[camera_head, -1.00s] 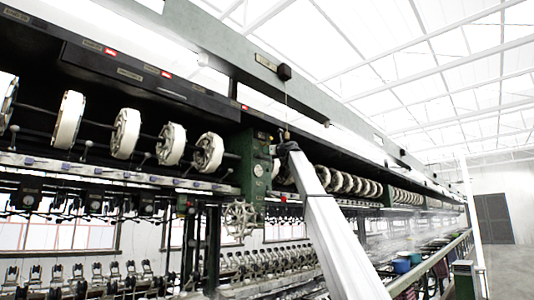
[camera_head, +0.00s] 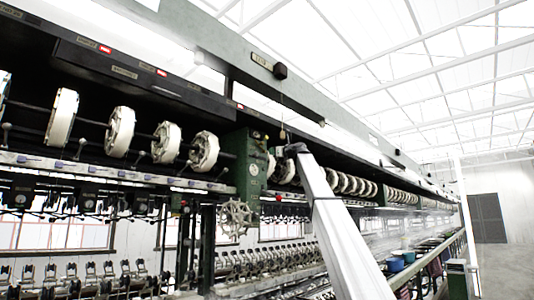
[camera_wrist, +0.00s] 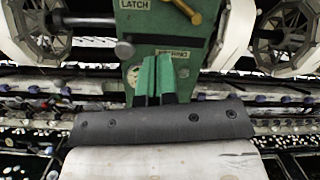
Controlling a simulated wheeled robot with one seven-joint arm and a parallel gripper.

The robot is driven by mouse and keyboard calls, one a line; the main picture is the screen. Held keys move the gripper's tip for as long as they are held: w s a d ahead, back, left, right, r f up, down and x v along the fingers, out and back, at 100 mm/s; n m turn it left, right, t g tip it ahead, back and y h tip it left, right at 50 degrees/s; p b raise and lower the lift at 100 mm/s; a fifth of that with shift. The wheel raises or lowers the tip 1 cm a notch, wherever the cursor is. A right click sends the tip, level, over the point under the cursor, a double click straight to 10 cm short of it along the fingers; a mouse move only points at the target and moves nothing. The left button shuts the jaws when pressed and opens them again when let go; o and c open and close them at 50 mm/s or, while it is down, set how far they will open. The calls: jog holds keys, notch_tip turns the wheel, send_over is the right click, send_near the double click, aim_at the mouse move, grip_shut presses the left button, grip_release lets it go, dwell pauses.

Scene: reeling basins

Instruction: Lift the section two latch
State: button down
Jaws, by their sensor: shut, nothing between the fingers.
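A green housing (camera_wrist: 215,25) fills the top middle of the wrist view, with a label reading LATCH (camera_wrist: 135,4). A brass lever (camera_wrist: 187,10) beside that label is cut off by the top edge. My gripper (camera_wrist: 156,62) has green fingers, shut and empty, pointing up at the lower part of the housing, below the lever. I cannot tell whether the fingers touch the housing. In the head view the same green housing (camera_head: 250,180) stands mid-frame, and my pale arm reaches up to its right side. The lever cannot be made out there.
White reels (camera_head: 120,131) line the machine on both sides of the housing. A handwheel (camera_head: 236,218) sits below it. A brass weight (camera_head: 283,134) hangs on a cord close to my arm's end. A grey knob (camera_wrist: 124,50) sticks out left of my fingers.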

jog(key=v, duration=0.7)
jog(key=shift+s+d, duration=0.2)
jog(key=shift+d, duration=0.1)
dwell(0.7)
